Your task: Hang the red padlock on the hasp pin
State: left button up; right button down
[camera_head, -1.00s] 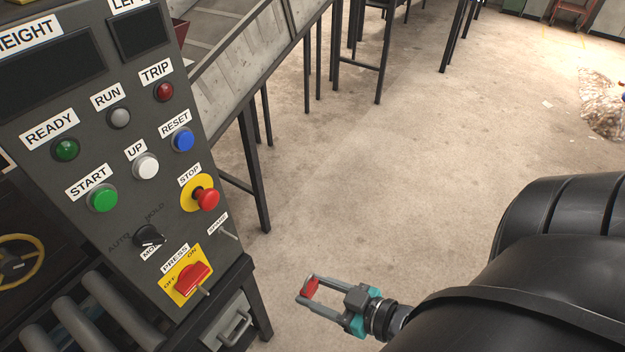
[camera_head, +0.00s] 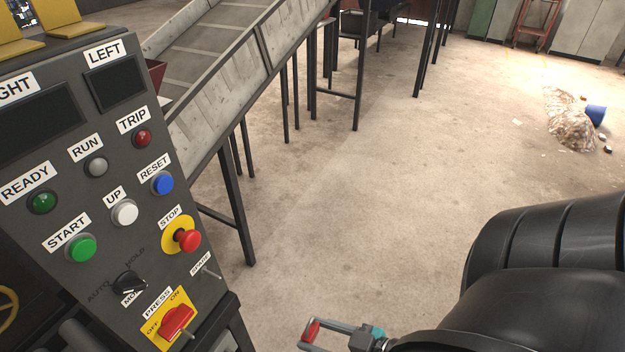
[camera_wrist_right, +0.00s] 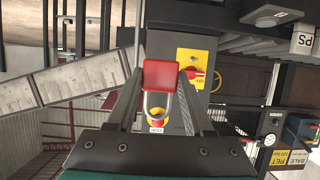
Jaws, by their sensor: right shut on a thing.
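The red padlock (camera_head: 312,331) is between the fingers of my right gripper (camera_head: 309,338), which is shut on it, low in the head view. The padlock stands apart from the control panel, to its right. In the right wrist view the padlock's red body (camera_wrist_right: 161,74) and metal shackle show between the fingers. Two thin metal pins stick out of the panel: one pin (camera_head: 188,334) by the red PRESS switch (camera_head: 175,321), another pin (camera_head: 211,272) by the SPARE label. I cannot tell which is the hasp pin. My left gripper is out of view.
The grey control panel (camera_head: 108,273) with buttons and a red STOP knob (camera_head: 190,240) fills the left. A conveyor on dark legs (camera_head: 232,205) stands behind it. Bare concrete floor (camera_head: 360,200) lies in the middle. A debris heap (camera_head: 570,125) is far right.

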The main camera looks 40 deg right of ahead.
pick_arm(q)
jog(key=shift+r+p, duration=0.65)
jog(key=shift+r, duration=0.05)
pick_arm(e)
jog(key=shift+s+d, duration=0.25)
jog(key=shift+s, duration=0.5)
jog(key=shift+s+d, duration=0.3)
jog(key=shift+s, duration=0.5)
jog(key=shift+s+d, duration=0.25)
jog(key=shift+s, duration=0.5)
